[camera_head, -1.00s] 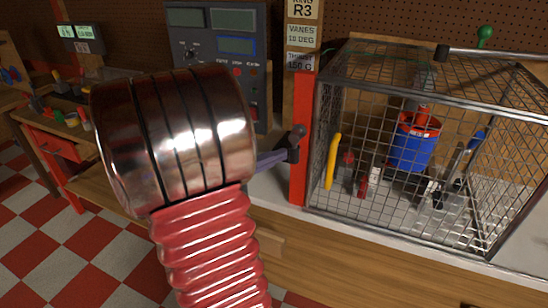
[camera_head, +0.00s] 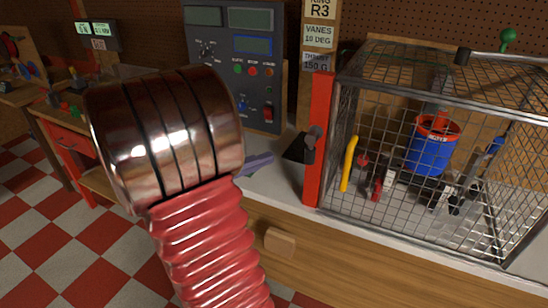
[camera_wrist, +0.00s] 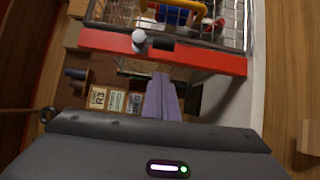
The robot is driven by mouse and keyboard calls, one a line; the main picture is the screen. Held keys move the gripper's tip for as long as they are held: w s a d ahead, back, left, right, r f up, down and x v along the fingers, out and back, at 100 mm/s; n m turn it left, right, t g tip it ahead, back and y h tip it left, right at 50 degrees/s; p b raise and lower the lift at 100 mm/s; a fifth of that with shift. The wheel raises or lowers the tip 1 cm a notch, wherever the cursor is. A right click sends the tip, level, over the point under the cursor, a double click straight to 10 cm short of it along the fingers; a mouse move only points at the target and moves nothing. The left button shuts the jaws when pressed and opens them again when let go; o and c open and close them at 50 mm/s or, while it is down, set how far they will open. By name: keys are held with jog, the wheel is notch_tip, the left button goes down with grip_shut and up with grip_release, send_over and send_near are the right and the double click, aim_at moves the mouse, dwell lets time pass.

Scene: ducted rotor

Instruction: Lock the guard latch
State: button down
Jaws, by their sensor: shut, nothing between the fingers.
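The wire guard cage (camera_head: 385,100) stands on the bench at the right with its red post (camera_head: 319,140) at the near left corner. The dark guard latch (camera_head: 313,140) sticks out from this post. In the wrist view the latch (camera_wrist: 140,39) shows a pale round knob on the red bar. My gripper (camera_head: 268,158) has purple fingers, shut and empty, left of the latch with a gap between. In the wrist view my gripper (camera_wrist: 161,78) points toward the red bar, below and right of the knob. My arm hides the gripper's base in the head view.
A blue ducted rotor (camera_head: 430,152) and a yellow handle (camera_head: 349,163) show at the guard. A grey control panel (camera_head: 237,60) stands behind my gripper. A wooden sign post (camera_head: 318,35) rises behind the red post. A wooden drawer knob (camera_head: 279,241) projects below the bench edge.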

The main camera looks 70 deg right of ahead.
jog(key=shift+v, duration=2.95)
jog(key=s+a+f+n+t+y, duration=0.2)
jog(key=a+f+n+y, duration=0.15)
jog(key=f, duration=0.45)
jog(key=w+a+f+t+y, duration=0.2)
jog(key=a+f+t+y, duration=0.25)
jog(key=a, duration=0.55)
jog(key=w+a+r+n+t+y, duration=0.1)
jog(key=w+a+t+y, duration=0.2)
jog(key=a, duration=0.4)
jog(key=w+a+r+n+t+y, duration=0.1)
jog(key=w+a+r+n+t, duration=0.2)
jog(key=a, duration=0.4)
jog(key=w+a+r+t+y, duration=0.1)
jog(key=a+r+t, duration=0.3)
jog(key=a, duration=0.5)
notch_tip(320, 180, up, 2)
jog(key=shift+a+r+y, duration=0.2)
jog(key=shift+a+y, duration=0.1)
jog(key=shift+y, duration=0.3)
jog(key=shift+d+t, duration=0.15)
jog(key=shift+t, duration=0.1)
